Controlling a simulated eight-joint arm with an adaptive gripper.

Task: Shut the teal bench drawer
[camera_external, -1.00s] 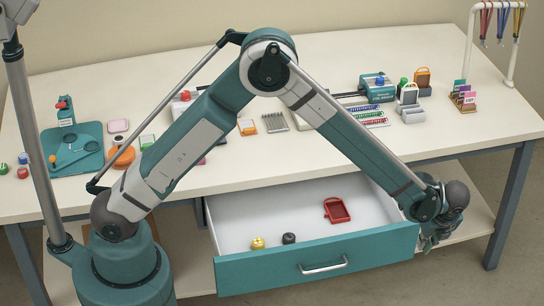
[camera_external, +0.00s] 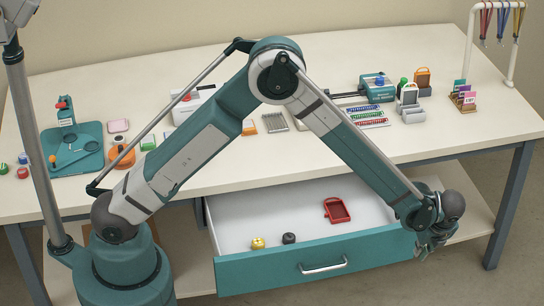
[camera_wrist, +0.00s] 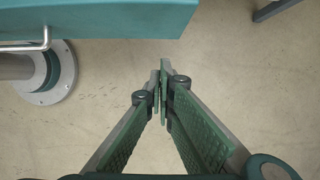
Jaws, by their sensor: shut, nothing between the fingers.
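The teal bench drawer (camera_external: 250,271) is pulled out under the bench in the external view. Its front has a silver bar handle (camera_external: 323,267). Inside it lie a red tray-like item (camera_external: 337,210), a yellow knob-like item (camera_external: 258,243) and a dark one (camera_external: 289,238). My gripper (camera_external: 421,255) hangs low at the right end of the drawer front. In the wrist view my gripper (camera_wrist: 164,75) is shut and empty, pointing at open floor. The drawer front (camera_wrist: 120,18) and handle (camera_wrist: 25,46) show at the upper left there, apart from the fingertips.
A bench leg (camera_external: 508,205) stands to the right of my gripper. A lower shelf (camera_external: 475,215) runs under the bench. Floor near the gripper is clear.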

